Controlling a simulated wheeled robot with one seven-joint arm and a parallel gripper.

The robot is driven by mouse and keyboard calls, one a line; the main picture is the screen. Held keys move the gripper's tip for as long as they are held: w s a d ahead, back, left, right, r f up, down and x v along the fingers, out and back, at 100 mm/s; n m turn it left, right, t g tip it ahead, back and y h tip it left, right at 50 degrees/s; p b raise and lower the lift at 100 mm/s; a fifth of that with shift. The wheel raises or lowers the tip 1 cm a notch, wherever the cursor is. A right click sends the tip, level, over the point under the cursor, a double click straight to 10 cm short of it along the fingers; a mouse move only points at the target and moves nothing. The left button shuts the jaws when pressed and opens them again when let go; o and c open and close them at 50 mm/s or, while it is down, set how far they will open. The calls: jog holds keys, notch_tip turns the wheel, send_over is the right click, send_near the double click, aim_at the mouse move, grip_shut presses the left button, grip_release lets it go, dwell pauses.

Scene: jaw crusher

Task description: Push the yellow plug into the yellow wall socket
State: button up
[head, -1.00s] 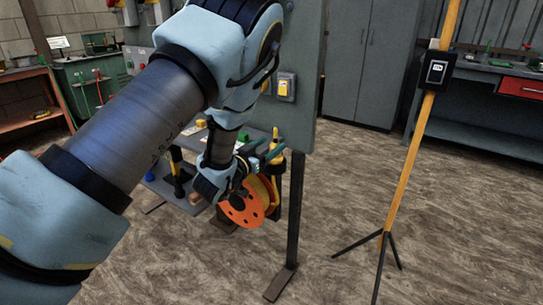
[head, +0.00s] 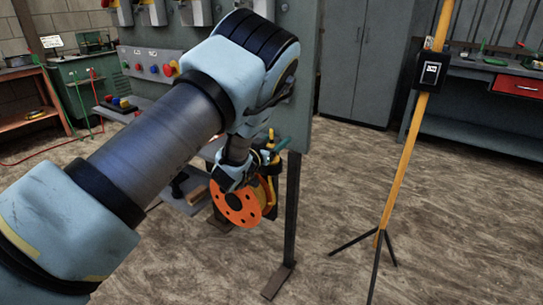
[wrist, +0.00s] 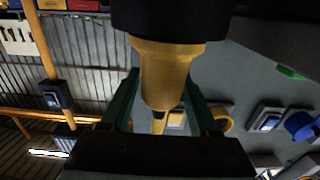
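The yellow plug (wrist: 165,75) fills the middle of the wrist view, its wide black end at the top and its yellow body narrowing downward. My gripper (wrist: 162,92) has its green fingers on both sides of the plug and appears shut on it. A pale plate with a yellow centre, seemingly the yellow wall socket (wrist: 176,119), shows behind, partly hidden by plug and finger. The plug appears apart from it. In the head view my gripper (head: 268,153) is small, low in front of the grey panel, and my arm hides the socket.
The grey panel (head: 297,75) carries switch boxes and a button box (head: 150,64). A yellow tripod pole (head: 400,150) with a black switch stands right. Floor between is clear.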

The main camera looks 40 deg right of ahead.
grip_shut()
jog(key=shift+r, duration=0.1)
dwell(0.5)
